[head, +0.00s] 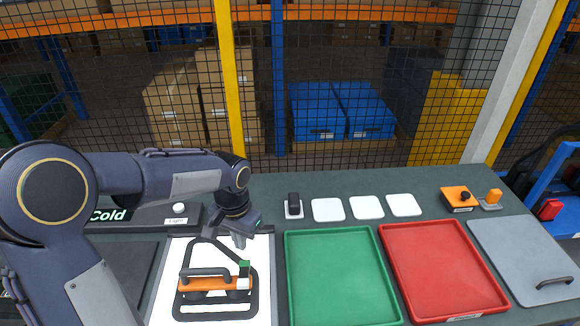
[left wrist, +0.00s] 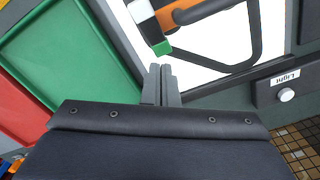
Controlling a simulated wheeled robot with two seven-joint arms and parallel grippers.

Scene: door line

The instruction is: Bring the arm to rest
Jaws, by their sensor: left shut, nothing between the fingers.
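My left arm (head: 140,180) comes in from the left and bends down over the bench. My left gripper (head: 240,238) hangs above the top edge of a white panel (head: 262,290), by the black frame of an orange-and-black handled piece (head: 205,283). In the left wrist view the two fingers of the left gripper (left wrist: 161,72) are together with nothing between them. The handled piece (left wrist: 185,15) with its green-tipped part lies beyond the fingertips; I cannot tell whether they touch it. My right gripper is not in view.
A green tray (head: 338,280) and a red tray (head: 440,270) lie empty to the right, then a grey lid (head: 525,255). White squares (head: 366,207), a black device (head: 293,205) and an orange block (head: 459,198) line the back. A mesh fence (head: 350,60) stands behind.

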